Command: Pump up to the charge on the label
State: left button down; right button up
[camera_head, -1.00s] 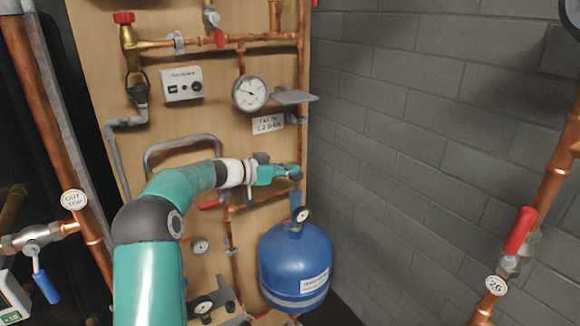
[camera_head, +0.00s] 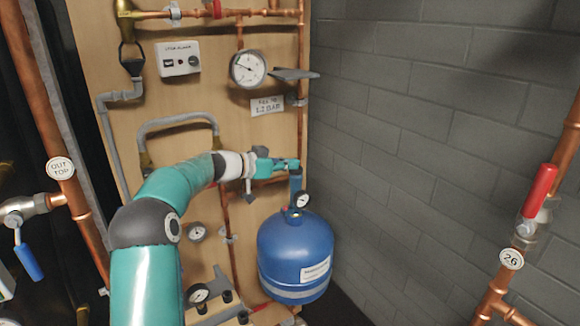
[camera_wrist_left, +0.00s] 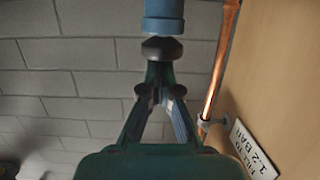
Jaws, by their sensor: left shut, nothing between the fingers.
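My left gripper (camera_head: 288,164) is shut and empty at the top of a blue upright pump cylinder (camera_head: 295,184) in the head view. In the left wrist view the closed fingertips (camera_wrist_left: 162,72) meet or nearly meet a dark knob (camera_wrist_left: 162,49) on a blue cylinder (camera_wrist_left: 164,15); I cannot tell whether they touch. The pump stands above a blue vessel (camera_head: 295,243) with a small gauge (camera_head: 302,200). The label (camera_head: 267,106) reads "FILL TO 1.2 BAR" and also shows in the left wrist view (camera_wrist_left: 252,152). My right gripper is not in view.
Copper pipes run over the wooden board. A red-handled valve (camera_head: 540,190) is at the right. Between them is a bare grey block wall (camera_head: 420,110).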

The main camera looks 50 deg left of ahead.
pick_arm(q)
jog(key=shift+f, duration=0.4)
notch_tip(320, 180, up, 4)
jog(key=shift+w+r+p, duration=0.1)
jog(key=shift+r+p, duration=0.1)
jog(key=shift+p, duration=0.5)
jog(key=b+v, duration=0.3)
jog(key=v, duration=0.7)
jog(key=shift+b, duration=0.3)
jog(key=shift+r, duration=0.1)
